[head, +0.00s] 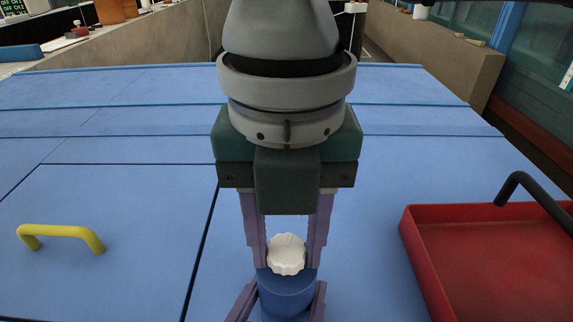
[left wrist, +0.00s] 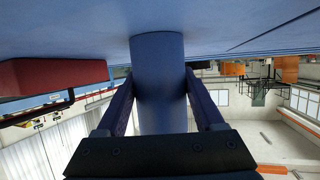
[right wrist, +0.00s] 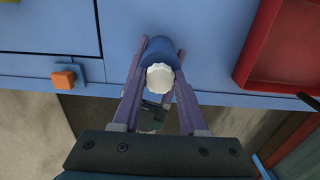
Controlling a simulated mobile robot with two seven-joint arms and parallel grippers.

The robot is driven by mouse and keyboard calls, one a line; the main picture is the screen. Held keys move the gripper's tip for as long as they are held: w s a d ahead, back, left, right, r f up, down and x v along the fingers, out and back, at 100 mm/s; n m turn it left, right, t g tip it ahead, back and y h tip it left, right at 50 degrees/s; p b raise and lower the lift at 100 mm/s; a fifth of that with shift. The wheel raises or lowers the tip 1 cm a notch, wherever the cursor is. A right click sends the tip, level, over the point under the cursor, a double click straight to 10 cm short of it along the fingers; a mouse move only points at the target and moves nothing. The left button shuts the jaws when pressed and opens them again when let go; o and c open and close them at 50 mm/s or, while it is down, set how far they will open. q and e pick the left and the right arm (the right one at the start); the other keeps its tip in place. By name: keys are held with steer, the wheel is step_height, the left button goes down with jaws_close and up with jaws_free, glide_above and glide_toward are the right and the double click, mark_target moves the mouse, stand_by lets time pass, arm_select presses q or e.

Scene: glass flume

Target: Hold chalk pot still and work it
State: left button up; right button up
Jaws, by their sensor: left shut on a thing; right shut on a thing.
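The chalk pot is a dark blue cylinder (head: 287,292) with a white scalloped lid (head: 287,254) on top. It stands upright on the blue surface. My left gripper (head: 280,302) comes in low and is shut around the blue body; the left wrist view shows the body (left wrist: 160,85) between its fingers. My right gripper (head: 287,245) points down from above and is shut on the white lid, one finger on each side. The right wrist view shows the lid (right wrist: 160,77) from above. The pot's lower part is cut off in the head view.
A red tray (head: 440,270) with a black handle (head: 530,197) lies to the right. A yellow handle (head: 62,235) is fixed on the blue surface (head: 110,195) at the left. An orange block (right wrist: 64,78) shows near the edge in the right wrist view. The surface around the pot is clear.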

steer(key=n, duration=1)
steer(key=o, duration=0.8)
steer(key=m, duration=1)
